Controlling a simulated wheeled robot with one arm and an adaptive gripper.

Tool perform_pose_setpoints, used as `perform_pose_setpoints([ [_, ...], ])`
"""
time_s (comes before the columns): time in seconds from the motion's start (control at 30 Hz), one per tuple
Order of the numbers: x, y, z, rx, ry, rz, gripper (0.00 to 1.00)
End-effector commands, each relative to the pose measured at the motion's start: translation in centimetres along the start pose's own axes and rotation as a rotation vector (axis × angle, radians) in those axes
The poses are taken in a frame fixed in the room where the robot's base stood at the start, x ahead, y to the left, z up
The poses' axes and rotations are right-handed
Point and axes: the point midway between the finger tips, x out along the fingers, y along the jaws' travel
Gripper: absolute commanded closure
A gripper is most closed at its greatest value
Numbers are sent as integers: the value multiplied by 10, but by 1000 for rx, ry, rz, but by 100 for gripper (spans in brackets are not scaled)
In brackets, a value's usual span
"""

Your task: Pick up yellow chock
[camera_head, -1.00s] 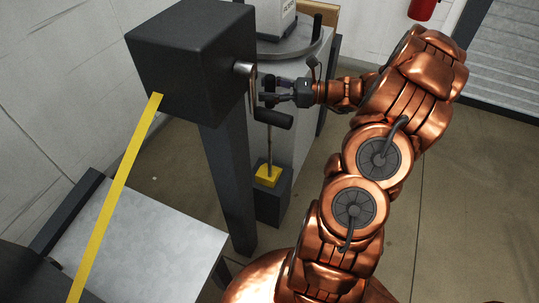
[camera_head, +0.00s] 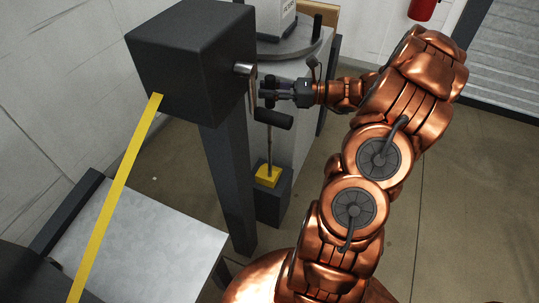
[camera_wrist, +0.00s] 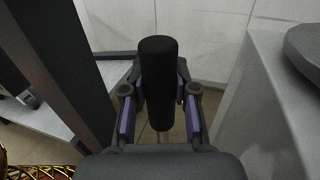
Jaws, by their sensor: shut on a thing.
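The yellow chock (camera_head: 268,175) shows in the head view as a small yellow block on a dark box (camera_head: 272,207). A thin rod rises from it toward my gripper (camera_head: 270,92). In the wrist view, a black cylindrical handle (camera_wrist: 158,75) stands upright between the two purple-lined fingers of my gripper (camera_wrist: 160,112), with a piece of rod below it. My gripper is shut on this handle, at the top of the chock's rod. The yellow block is not visible in the wrist view.
A large black box on a post (camera_head: 190,60) stands just left of my gripper. A grey cabinet (camera_head: 298,125) is behind. A metal-topped table (camera_head: 140,240) is at lower left. Open floor lies to the right.

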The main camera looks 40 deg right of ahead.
Motion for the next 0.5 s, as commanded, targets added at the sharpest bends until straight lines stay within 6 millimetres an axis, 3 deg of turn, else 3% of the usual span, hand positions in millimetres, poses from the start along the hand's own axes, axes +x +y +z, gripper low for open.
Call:
perform_pose_setpoints([
  [0.5, 0, 0, 28, -2, -2, -1, 100],
])
